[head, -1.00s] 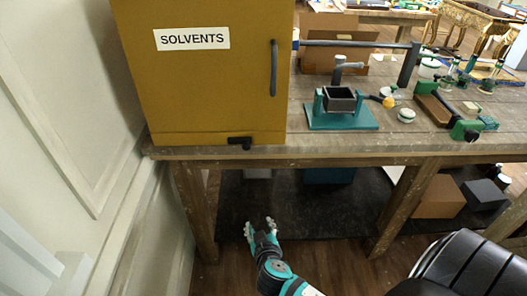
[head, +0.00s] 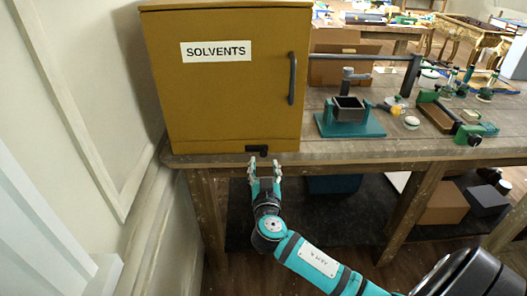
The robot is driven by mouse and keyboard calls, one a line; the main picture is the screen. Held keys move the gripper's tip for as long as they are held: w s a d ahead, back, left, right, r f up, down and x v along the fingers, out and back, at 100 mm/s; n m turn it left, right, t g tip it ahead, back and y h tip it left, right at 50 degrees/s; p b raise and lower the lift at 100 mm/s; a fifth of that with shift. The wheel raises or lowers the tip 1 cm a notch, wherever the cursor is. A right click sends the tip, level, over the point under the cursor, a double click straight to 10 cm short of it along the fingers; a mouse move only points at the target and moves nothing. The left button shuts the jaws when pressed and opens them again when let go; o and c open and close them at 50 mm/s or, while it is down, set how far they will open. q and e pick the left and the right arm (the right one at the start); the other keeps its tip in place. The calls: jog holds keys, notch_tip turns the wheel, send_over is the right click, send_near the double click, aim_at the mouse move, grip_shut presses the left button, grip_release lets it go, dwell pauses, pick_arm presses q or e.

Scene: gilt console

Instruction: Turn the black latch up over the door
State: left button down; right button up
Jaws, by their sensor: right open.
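The yellow solvents cabinet (head: 228,100) stands on the wooden bench with its door shut. The black latch (head: 257,149) sits at the foot of the door, near the bench's front edge, with its bar lying sideways. A grey vertical handle (head: 292,78) is on the door's right side. My right gripper (head: 265,168) is open and empty. Its fingers point up, just below the latch in the picture, in front of the bench edge; I cannot tell whether they touch it. My left gripper is not in view.
The wooden bench (head: 400,149) holds a teal fixture (head: 350,128) with a dark box, and green tools (head: 470,133) at the right. Brown (head: 444,203) and dark boxes lie on the shelf below. A pale wall (head: 75,80) closes off the left side.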

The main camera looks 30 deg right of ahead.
aim_at(264, 155)
jog(key=x, duration=0.5)
jog(key=shift+w+d+p, duration=0.15)
jog(key=shift+w+p, duration=0.25)
grip_shut()
